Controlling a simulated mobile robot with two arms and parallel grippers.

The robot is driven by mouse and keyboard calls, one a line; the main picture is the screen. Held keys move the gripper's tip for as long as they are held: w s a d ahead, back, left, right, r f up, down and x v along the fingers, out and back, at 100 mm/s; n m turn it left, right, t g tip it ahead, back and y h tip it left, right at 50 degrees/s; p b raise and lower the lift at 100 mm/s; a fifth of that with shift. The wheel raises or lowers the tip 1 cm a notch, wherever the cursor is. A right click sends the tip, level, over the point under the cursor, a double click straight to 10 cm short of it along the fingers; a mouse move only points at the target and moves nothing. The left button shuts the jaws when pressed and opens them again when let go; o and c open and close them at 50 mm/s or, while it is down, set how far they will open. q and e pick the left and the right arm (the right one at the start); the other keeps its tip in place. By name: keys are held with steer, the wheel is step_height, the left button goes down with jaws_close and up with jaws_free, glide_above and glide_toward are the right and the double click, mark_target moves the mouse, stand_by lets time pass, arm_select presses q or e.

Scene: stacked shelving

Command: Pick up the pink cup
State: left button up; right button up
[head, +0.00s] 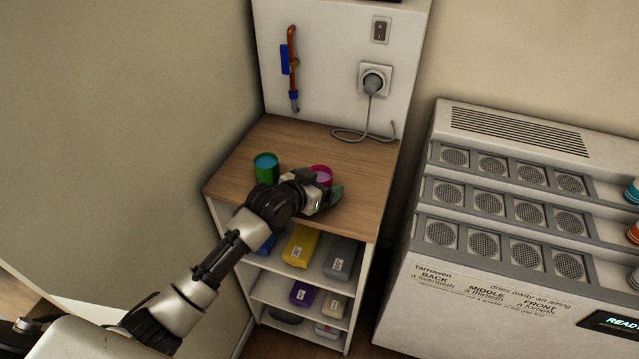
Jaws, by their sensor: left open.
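The pink cup (321,174) stands on the wooden top of the shelf unit (350,155). Only its rim and upper part show; my left gripper hides the rest. My left gripper (330,190) is open at the near side of the pink cup, with its fingers close around or beside it; I cannot tell whether they touch it. A green cup (266,172) with a blue inside stands on the same top, just left of the gripper. My right gripper is not in view.
Below the top, shelves hold a yellow package (301,244), a grey package (342,258) and a purple package (304,294). A power cable (362,136) lies at the back of the top. A white machine (500,220) with round grilles stands at the right.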

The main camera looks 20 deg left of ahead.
mark_target(326, 169)
arm_select(q)
steer(key=shift+c, duration=0.5)
steer(key=c, duration=0.9)
steer(key=shift+c, duration=0.2)
steer(key=shift+r, duration=0.2)
steer(key=shift+r, duration=1.8)
steer(key=s+d+r, duration=0.5)
steer(key=s+r, duration=0.2)
steer(key=s, duration=0.3)
steer(key=shift+s+d+b, duration=0.15)
steer(key=shift+b, duration=0.2)
